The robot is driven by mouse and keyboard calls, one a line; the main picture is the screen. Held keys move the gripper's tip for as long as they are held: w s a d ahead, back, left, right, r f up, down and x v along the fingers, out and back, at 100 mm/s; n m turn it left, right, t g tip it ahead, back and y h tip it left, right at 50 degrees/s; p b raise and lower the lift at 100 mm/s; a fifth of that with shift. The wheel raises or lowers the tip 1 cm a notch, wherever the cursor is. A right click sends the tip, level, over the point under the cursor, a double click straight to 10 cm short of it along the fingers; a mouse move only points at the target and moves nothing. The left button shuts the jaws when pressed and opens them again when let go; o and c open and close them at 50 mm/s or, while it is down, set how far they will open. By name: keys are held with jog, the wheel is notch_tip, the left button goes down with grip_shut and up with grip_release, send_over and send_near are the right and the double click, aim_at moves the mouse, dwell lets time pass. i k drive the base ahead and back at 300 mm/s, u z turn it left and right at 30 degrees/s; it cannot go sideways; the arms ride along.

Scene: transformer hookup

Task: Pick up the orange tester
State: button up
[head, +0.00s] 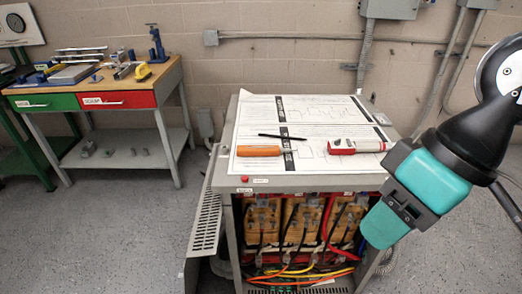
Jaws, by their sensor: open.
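An orange-handled tester (258,151) with a thin metal shaft lies flat on the paper sheet at the left front of the cabinet top. Its handle points left and its shaft points right. My gripper (388,222) is the teal and black end of my arm at the right. It hangs beside the cabinet's front right corner, to the right of the tester and well apart from it. It is open and holds nothing that I can see. Its fingertips are not clearly shown.
A red and white tool (355,146) and a black pen-like tool (282,137) lie on the printed sheets. The cabinet (243,183) has an open front with coils and coloured cables. A workbench (110,97) with tools stands at the left. Floor between them is clear.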

aim_at(272, 149)
jog(key=z, duration=0.1)
jog(key=k, duration=0.45)
jog(key=u, duration=1.2)
jog(key=i, duration=1.35)
jog(key=z, duration=0.25)
